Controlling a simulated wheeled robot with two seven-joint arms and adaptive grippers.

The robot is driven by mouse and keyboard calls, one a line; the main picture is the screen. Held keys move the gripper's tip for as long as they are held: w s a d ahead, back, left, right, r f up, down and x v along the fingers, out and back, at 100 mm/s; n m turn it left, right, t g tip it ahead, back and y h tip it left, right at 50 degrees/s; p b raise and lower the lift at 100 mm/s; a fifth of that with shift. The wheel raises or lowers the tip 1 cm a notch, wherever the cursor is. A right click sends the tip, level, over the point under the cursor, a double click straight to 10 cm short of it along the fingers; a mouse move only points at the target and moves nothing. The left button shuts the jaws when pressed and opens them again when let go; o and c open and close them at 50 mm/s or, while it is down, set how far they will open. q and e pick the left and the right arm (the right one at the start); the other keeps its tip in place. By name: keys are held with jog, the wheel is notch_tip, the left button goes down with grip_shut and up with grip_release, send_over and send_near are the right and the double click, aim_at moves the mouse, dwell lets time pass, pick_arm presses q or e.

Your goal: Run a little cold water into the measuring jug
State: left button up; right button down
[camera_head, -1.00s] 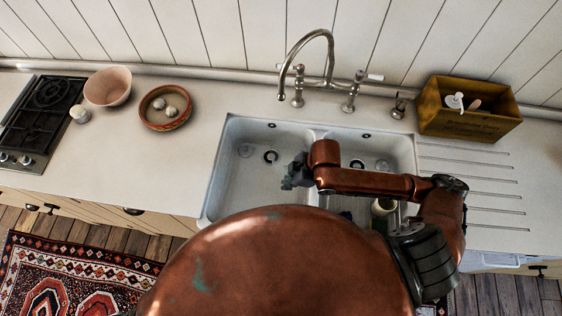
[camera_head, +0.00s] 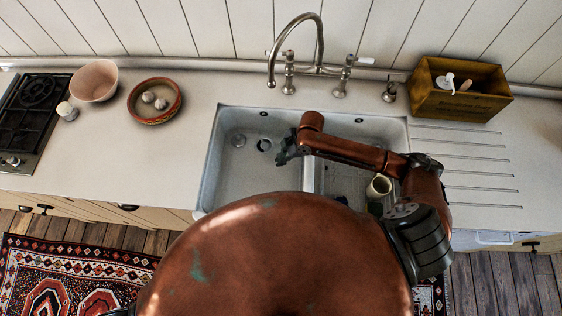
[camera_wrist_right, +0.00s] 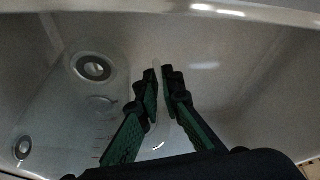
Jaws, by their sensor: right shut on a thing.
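My right gripper (camera_head: 285,150) is over the left basin of the white sink (camera_head: 225,165), in front of the tap (camera_head: 318,40). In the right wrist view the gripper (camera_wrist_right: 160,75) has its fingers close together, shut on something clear. Faint marks and highlights in the basin suggest a see-through measuring jug (camera_wrist_right: 97,153). Its outline and fill level cannot be made out. The tap's curved spout ends above the sink's back edge, beyond the gripper. A white-ended tap lever (camera_head: 366,60) points right. No running water shows. My left gripper is not in view.
A cream cup-like thing (camera_head: 379,186) stands in the right basin, by my right forearm. A wooden box (camera_head: 455,98) is at the back right. A pink bowl (camera_head: 93,82), a patterned bowl (camera_head: 153,113) and a hob (camera_head: 30,115) are left. The ribbed drainer is clear.

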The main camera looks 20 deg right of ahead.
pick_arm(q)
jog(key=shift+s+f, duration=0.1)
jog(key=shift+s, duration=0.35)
pick_arm(e)
jog(key=shift+w+d+f, duration=0.1)
jog(key=shift+w+f, duration=0.05)
jog(key=shift+f, duration=0.55)
jog(key=shift+w+d+f, duration=0.1)
jog(key=shift+w+f, duration=0.1)
jog(key=shift+f, duration=0.55)
jog(key=shift+w+f, duration=0.15)
jog(key=shift+f, duration=0.55)
jog(key=c, duration=2.1)
grip_release()
jog(key=shift+f, duration=0.1)
